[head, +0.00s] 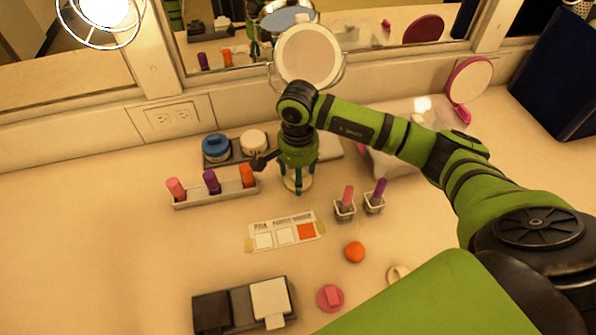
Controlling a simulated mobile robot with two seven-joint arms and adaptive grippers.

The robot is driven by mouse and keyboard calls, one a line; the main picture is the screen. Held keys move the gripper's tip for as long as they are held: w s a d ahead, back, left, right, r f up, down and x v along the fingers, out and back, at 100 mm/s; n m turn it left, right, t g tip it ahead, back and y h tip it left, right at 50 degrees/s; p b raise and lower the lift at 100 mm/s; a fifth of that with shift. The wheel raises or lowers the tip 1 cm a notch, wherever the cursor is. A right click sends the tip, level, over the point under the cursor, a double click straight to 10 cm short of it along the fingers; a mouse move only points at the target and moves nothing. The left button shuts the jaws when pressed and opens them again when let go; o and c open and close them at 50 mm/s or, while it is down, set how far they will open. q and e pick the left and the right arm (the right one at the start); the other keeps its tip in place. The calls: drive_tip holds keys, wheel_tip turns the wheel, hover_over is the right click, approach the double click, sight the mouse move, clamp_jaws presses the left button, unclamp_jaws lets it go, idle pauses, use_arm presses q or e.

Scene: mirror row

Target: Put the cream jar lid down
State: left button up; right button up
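My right gripper (298,186) points down at the back middle of the counter, in front of the round mirror. Its teal fingers are around a pale, round piece that looks like the cream jar lid (291,182). Whether the lid touches the counter is hard to tell. A jar with a cream-coloured top (254,141) stands left of the gripper on a dark tray (236,153), beside a blue jar (215,148). My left gripper is not in view.
A rack (213,198) of pink, purple and orange lipsticks stands close left of the gripper. Two holders with lipsticks (345,206) (375,203) stand to the right. A label card (285,233), an orange ball (355,252) and a pink piece (330,298) lie nearer.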

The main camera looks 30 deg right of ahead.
drive_tip(key=shift+f, duration=0.2)
drive_tip(key=o, duration=0.9)
drive_tip(key=shift+r, duration=0.15)
drive_tip(key=shift+r, duration=0.25)
wheel_tip(320, 180, up, 12)
drive_tip(key=shift+f+b, duration=0.15)
drive_tip(key=shift+b, duration=0.85)
drive_tip(key=shift+f, duration=0.1)
